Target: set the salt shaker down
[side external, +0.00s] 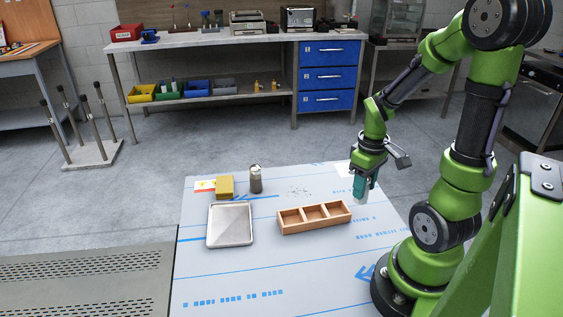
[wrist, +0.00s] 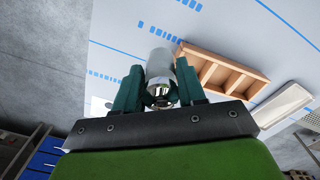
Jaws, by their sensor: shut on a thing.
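The salt shaker (wrist: 160,66), a pale cylinder with a shiny metal cap, sits between the teal fingers of my gripper (wrist: 160,84) in the wrist view. My gripper (side external: 362,186) is shut on it at the right side of the table sheet in the side view. The shaker's pale lower end (side external: 360,197) shows below the fingers there, roughly upright. I cannot tell whether its base touches the table. The fingers hide part of its body.
A wooden three-compartment box (side external: 314,228) stands left of my gripper. Farther left are a pale square tray (side external: 231,242), a yellow block (side external: 225,188) and a dark-filled shaker (side external: 256,181). White specks (side external: 298,190) lie behind the box. The front of the sheet is clear.

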